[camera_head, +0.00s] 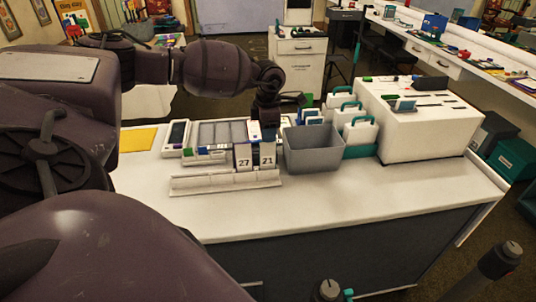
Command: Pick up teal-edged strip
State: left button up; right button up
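I cannot single out the teal-edged strip for certain. A small white piece with green edging (205,156) lies at the left front of the sorting items on the white counter, and a small teal-marked piece (403,104) sits on the white box at right. My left gripper (269,138) points down over the counter, behind the number cards 27 (243,158) and 21 (267,156) and left of the grey bin. Its fingertips are small and partly hidden, so I cannot tell its opening or whether it holds anything. My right gripper is not in view.
The grey open bin (312,158) stands just right of my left gripper. Teal-handled white containers (360,130) and the white box (430,130) stand further right. A white ledge rack (225,181) lies in front. The counter's front strip (330,200) is clear.

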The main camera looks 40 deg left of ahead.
aim_at(268, 146)
pick_arm(q)
jog(key=f, duration=0.5)
jog(key=shift+s+d+f+p, duration=0.1)
jog(key=shift+s+d+p, duration=0.1)
jog(key=shift+s+p, duration=0.15)
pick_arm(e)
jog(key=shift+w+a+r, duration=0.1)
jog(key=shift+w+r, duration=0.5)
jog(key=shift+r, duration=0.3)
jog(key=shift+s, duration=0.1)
pick_arm(q)
grip_shut()
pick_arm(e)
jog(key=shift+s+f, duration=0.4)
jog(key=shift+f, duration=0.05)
